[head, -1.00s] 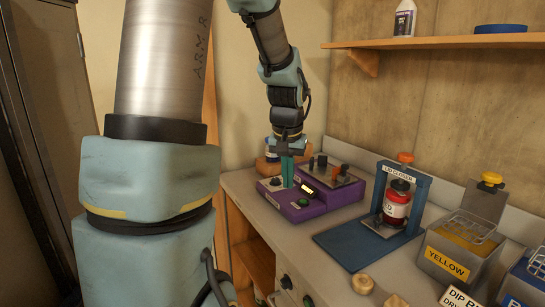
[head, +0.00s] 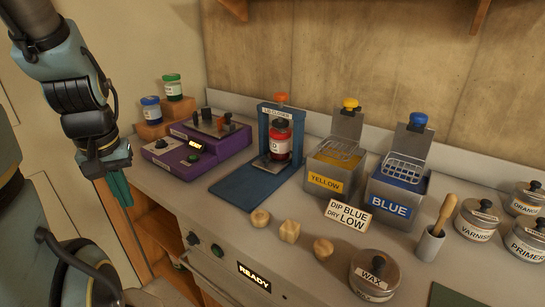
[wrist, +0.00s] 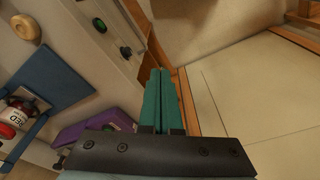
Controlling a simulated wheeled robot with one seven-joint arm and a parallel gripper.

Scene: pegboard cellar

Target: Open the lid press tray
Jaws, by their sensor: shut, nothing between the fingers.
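The lid press (head: 263,130) is a blue frame labelled LID CLOSER with an orange knob on top, standing on the counter in the head view. A red jar (head: 279,146) stands under it on a metal plate (head: 265,165), which is the likely tray. A flat blue base (head: 240,192) extends in front. The wrist view shows the base (wrist: 55,75) and the jar (wrist: 12,113) at the left. My gripper (head: 121,190) is shut and empty, pointing down at the counter's left front side, well left of the press. Its green fingers are together in the wrist view (wrist: 158,100).
A purple device (head: 190,150) sits between my gripper and the press. Wooden knobs (head: 290,230) line the counter before the press. A yellow dip tank (head: 325,180) and a blue one (head: 390,198) stand right of it. Below is a front panel reading READY (head: 254,277).

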